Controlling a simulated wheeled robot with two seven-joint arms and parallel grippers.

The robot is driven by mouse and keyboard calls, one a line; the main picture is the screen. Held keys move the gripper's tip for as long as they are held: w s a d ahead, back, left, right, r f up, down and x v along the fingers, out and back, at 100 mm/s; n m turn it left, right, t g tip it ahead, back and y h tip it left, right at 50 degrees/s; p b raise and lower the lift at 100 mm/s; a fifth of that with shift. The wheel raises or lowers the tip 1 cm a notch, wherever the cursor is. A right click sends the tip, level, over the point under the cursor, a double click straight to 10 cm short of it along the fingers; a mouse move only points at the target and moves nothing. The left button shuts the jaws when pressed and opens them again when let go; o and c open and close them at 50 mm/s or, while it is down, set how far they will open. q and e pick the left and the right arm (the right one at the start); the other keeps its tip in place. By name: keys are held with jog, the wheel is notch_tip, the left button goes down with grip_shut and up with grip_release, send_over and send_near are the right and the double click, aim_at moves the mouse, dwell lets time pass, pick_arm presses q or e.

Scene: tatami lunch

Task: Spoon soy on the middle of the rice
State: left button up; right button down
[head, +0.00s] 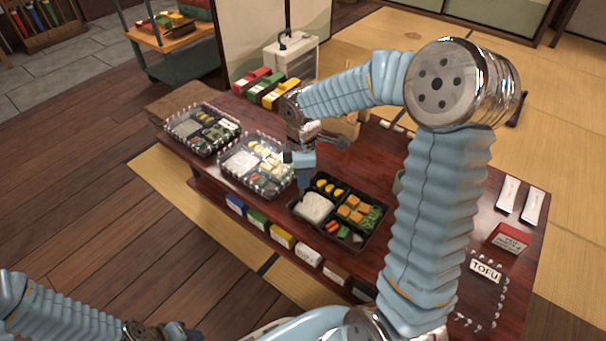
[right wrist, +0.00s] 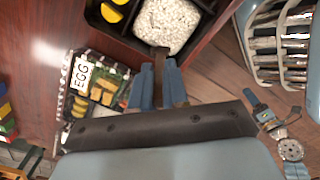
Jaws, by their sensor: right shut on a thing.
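The white rice (head: 314,207) fills the left front compartment of an open black bento box (head: 349,236). It also shows at the top of the right wrist view (right wrist: 168,24). My right gripper (head: 304,180) is just above the left edge of that box, pointing down. In the right wrist view its blue fingers (right wrist: 160,82) are shut on a thin dark brown piece, which looks like the spoon (right wrist: 160,51). Its tip overlaps the rice's near edge; contact and any soy on it cannot be made out. My left gripper (head: 165,331) is low at the bottom left, away from the table.
Two clear-lidded bento boxes (head: 200,130) (head: 255,165) stand left on the dark red table (head: 470,235). A grey-green round dish (head: 398,183) is partly hidden by my right arm. Right are paper packets (head: 509,194), a red box (head: 509,238) and a TOFU-labelled box (head: 486,271).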

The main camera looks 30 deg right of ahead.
jog(key=shift+f, duration=0.4)
jog(key=shift+s+d+r, duration=0.1)
jog(key=shift+s+d, duration=0.15)
jog(key=shift+s, duration=0.25)
jog(key=shift+s+d, duration=0.25)
jog(key=shift+s, duration=0.25)
jog(key=shift+s, duration=0.1)
jog(key=shift+s+d, duration=0.2)
jog(key=shift+s, duration=0.25)
jog(key=shift+s+d, duration=0.2)
jog(key=shift+s, duration=0.25)
jog(key=shift+s, duration=0.1)
jog(key=shift+s+d, duration=0.25)
jog(key=shift+s, duration=0.25)
jog(key=shift+s+d, duration=0.25)
jog(key=shift+s, duration=0.2)
